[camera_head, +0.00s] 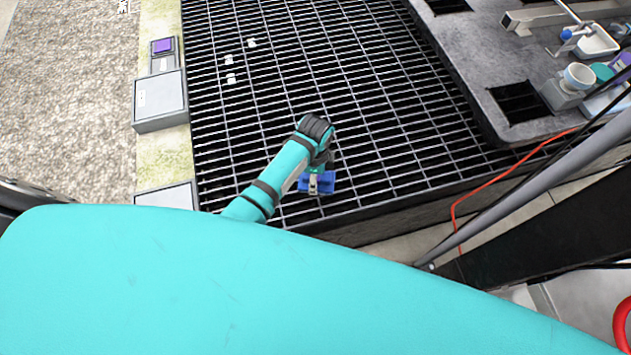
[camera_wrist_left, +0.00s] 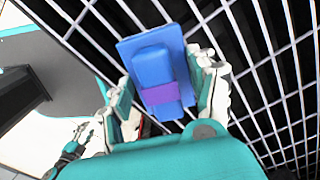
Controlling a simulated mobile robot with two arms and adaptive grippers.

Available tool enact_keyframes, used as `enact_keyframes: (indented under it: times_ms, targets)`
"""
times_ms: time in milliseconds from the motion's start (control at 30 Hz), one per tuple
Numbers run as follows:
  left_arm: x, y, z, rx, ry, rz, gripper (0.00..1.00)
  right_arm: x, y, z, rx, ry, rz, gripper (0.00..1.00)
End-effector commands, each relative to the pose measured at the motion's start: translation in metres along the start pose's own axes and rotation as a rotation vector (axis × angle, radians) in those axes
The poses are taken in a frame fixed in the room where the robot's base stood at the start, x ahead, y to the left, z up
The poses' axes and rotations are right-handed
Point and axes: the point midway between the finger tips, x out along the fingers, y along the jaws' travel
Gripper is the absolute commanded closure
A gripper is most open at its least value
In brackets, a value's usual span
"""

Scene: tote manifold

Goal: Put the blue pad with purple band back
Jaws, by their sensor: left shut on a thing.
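The blue pad with purple band (camera_wrist_left: 158,66) shows in the left wrist view as a blue block on a flat blue base, with a purple strap across it. My left gripper (camera_wrist_left: 165,95) is shut on it, one finger on each side. In the head view the blue pad (camera_head: 320,183) is at the end of my teal left arm, over the dark grating; the left gripper (camera_head: 314,180) partly covers it, and its purple band cannot be made out there. The exact height above the grating cannot be told. My right gripper is not in view.
Dark metal grating (camera_head: 400,130) fills the middle. A grey box (camera_head: 160,98) and a smaller box with a purple top (camera_head: 163,50) line the left ledge. A grey worktop (camera_head: 470,60) at right carries a white cup (camera_head: 578,77) and other items. An orange cable (camera_head: 500,175) runs below.

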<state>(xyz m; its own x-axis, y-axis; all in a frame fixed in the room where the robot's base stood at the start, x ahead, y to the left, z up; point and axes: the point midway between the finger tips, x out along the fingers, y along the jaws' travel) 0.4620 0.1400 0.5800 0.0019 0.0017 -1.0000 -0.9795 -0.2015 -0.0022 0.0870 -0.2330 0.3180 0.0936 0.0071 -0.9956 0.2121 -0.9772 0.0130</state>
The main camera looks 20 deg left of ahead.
Motion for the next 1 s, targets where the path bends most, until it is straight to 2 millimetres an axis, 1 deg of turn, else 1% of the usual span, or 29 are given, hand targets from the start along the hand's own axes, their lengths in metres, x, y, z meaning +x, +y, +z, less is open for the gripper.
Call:
enact_keyframes:
  times_ms: [33,100,167,267,500,533,700,1000]
  targets:
    - [0.014,0.003,-0.002,0.001,0.000,0.006,0.66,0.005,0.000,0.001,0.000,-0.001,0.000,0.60]
    - [0.024,0.003,-0.002,0.002,0.001,0.005,0.66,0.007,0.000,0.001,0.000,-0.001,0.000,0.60]
    - [0.031,0.002,-0.002,0.002,0.001,0.003,0.66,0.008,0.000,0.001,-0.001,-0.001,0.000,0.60]
    - [0.035,0.002,-0.002,0.002,0.001,0.002,0.66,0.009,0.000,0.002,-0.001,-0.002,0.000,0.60]
    - [0.035,0.002,-0.002,0.001,0.000,0.001,0.66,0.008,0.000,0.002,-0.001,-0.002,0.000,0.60]
    - [0.035,0.003,-0.002,0.001,0.000,0.001,0.39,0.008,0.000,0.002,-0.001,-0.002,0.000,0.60]
    - [0.035,0.003,-0.002,0.001,0.000,0.001,0.17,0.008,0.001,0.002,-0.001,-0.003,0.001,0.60]
    - [0.033,0.002,-0.002,0.001,0.000,0.001,0.17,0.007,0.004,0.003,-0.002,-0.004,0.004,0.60]
